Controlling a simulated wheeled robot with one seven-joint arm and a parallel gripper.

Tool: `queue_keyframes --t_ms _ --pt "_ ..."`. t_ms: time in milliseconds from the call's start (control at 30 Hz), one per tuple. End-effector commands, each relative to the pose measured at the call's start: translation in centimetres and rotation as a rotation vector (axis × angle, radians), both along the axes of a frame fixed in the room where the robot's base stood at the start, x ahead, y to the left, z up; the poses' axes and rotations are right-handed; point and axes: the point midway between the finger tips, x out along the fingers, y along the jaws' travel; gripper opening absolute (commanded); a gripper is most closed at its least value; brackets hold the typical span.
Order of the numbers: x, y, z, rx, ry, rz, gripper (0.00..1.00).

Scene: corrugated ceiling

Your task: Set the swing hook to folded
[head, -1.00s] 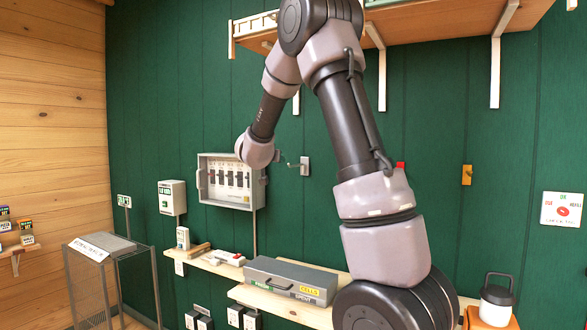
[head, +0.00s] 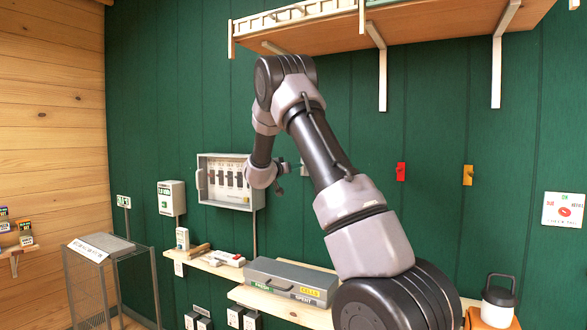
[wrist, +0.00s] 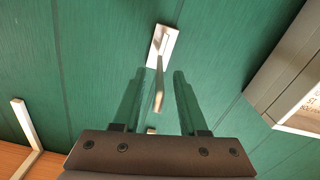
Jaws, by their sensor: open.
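The swing hook (wrist: 163,45) has a pale metal plate fixed to the green wall. Its arm sticks out from the wall, toward the wrist camera. In the head view only part of the plate (head: 304,170) shows beside my wrist. My gripper (wrist: 160,76) is open, with its two fingers on either side of the hook's arm in the wrist view. The arm appears between the fingers, and I cannot tell whether either finger touches it. In the head view my gripper (head: 283,174) is small and close to the plate.
An open grey switch box (head: 228,182) is on the wall just left of my gripper. A wooden shelf (head: 420,25) with brackets hangs above. Red (head: 401,171) and yellow (head: 467,175) wall pieces are to the right. A grey case (head: 290,281) lies on the bench below.

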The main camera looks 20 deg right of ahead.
Motion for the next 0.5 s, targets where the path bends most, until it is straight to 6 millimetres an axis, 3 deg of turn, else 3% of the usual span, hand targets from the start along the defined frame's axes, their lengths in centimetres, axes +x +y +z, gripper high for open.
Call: queue_keyframes --t_ms 400,433,500 --pt "0.65 -0.8 -0.02 0.0 0.0 0.001 0.42" --pt "0.65 -0.8 -0.02 0.0 0.0 0.001 0.35" --pt "0.65 -0.79 -0.01 0.0 0.0 0.001 0.08"
